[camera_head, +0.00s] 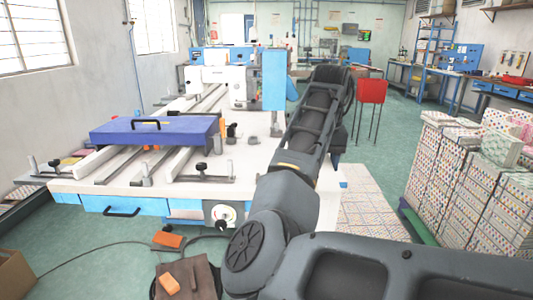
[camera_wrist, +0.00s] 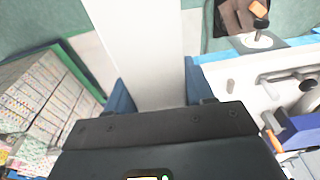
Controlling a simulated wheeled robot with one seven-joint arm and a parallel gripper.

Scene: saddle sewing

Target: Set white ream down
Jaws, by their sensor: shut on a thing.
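The white ream (camera_wrist: 142,45) is a long, plain white block in the wrist view. My gripper (camera_wrist: 158,92) is shut on it, with a blue fingertip on each side. The ream reaches away from the fingers past the top edge of the picture. In the head view my arm stretches forward beside the machine table, and my gripper and the ream are hidden behind it. I cannot tell from the wrist view whether the ream touches anything below it.
A white machine table (camera_head: 75,182) with a blue-purple cover (camera_head: 155,131) stands left of my arm. Tall stacks of patterned paper (camera_head: 455,190) stand at the right. A low patterned stack (camera_head: 375,225) lies between them. Green floor (camera_head: 385,160) is open beyond. A red stand (camera_head: 371,91) is farther back.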

